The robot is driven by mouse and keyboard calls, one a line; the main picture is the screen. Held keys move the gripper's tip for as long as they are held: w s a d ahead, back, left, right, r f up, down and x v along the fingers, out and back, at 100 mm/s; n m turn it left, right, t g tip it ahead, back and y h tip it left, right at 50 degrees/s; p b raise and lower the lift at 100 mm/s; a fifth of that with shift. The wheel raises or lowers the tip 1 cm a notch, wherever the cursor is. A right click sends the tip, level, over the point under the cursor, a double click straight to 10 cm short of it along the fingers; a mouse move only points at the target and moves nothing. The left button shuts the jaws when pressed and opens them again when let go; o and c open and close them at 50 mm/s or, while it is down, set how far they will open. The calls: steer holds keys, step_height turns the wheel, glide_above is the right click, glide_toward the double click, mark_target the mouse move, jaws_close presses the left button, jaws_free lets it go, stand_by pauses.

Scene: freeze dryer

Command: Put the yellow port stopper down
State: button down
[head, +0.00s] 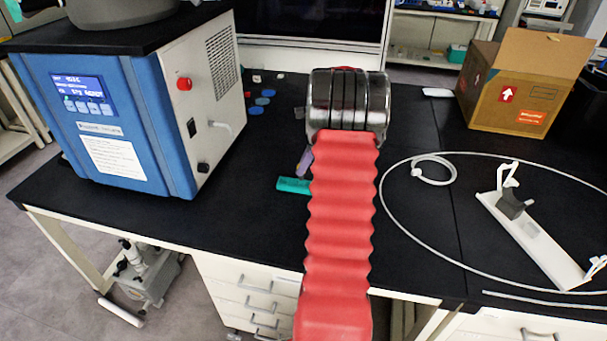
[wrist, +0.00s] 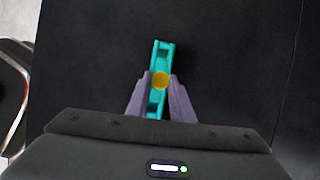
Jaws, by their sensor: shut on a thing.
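The yellow port stopper (wrist: 160,80) shows as a small round yellow disc in the wrist view. My gripper (wrist: 161,87) is shut on it, with one purple-grey finger on each side. A long teal holder (wrist: 162,49) lies behind and below the stopper in that view; I cannot tell whether the stopper touches it. In the head view the teal holder (head: 290,185) lies on the black bench, left of my red arm. A purple finger of my gripper (head: 304,162) shows just above it there. The stopper is hidden in the head view.
A blue freeze dryer (head: 150,150) stands at left on the bench (head: 230,215). At right are a white tube loop (head: 405,255), a white stand (head: 535,240) and a cardboard box (head: 510,95). Bench around the teal holder is clear.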

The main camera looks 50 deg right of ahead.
steer(key=shift+f, duration=1.85)
steer(key=c, duration=1.6)
jaws_free()
steer(key=shift+f, duration=0.1)
steer(key=shift+o, duration=0.2)
steer(key=v, duration=1.2)
steer(key=shift+w, duration=0.1)
